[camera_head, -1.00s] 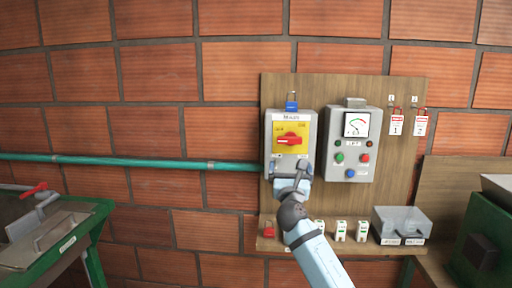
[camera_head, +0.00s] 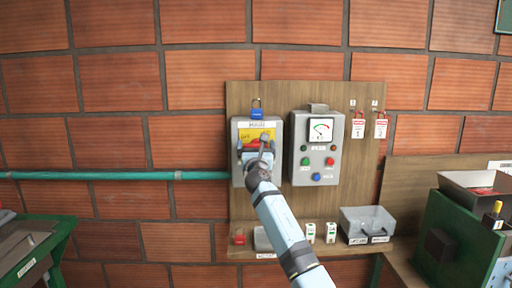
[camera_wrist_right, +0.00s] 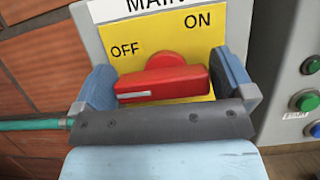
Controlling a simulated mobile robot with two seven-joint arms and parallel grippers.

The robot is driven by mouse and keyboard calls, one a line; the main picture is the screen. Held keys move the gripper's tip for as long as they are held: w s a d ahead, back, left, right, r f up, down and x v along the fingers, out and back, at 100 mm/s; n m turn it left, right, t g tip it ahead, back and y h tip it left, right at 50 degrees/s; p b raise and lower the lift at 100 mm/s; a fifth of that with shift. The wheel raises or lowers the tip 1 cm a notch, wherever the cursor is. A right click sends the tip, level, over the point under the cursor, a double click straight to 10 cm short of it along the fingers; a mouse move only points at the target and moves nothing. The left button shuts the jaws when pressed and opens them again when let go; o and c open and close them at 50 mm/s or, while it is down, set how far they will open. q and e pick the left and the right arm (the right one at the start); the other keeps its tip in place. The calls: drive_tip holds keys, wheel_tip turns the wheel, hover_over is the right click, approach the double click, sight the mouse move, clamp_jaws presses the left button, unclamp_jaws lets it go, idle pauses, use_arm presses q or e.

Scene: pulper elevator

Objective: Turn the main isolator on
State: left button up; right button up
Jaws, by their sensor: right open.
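The main isolator (camera_head: 241,179) is a grey box on a wooden board, with a yellow plate marked OFF and ON and a red handle. In the right wrist view the red handle (camera_wrist_right: 163,80) lies roughly level, its white mark at the left end, below OFF. My right gripper (camera_wrist_right: 166,88) is open, one finger on each side of the handle, with gaps showing. In the head view my right gripper (camera_head: 257,158) is in front of the isolator and covers part of the handle. My left gripper is not in view.
A grey control box (camera_head: 314,148) with a dial and coloured buttons stands close right of the isolator. A blue padlock (camera_head: 257,114) hangs above the isolator. A shelf below holds a red padlock (camera_head: 239,237) and a clear box (camera_head: 368,221). A green pipe (camera_head: 115,175) enters from the left.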

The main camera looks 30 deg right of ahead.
drive_tip(key=shift+c, duration=0.5)
drive_tip(key=c, duration=0.5)
drive_tip(key=shift+c, duration=0.2)
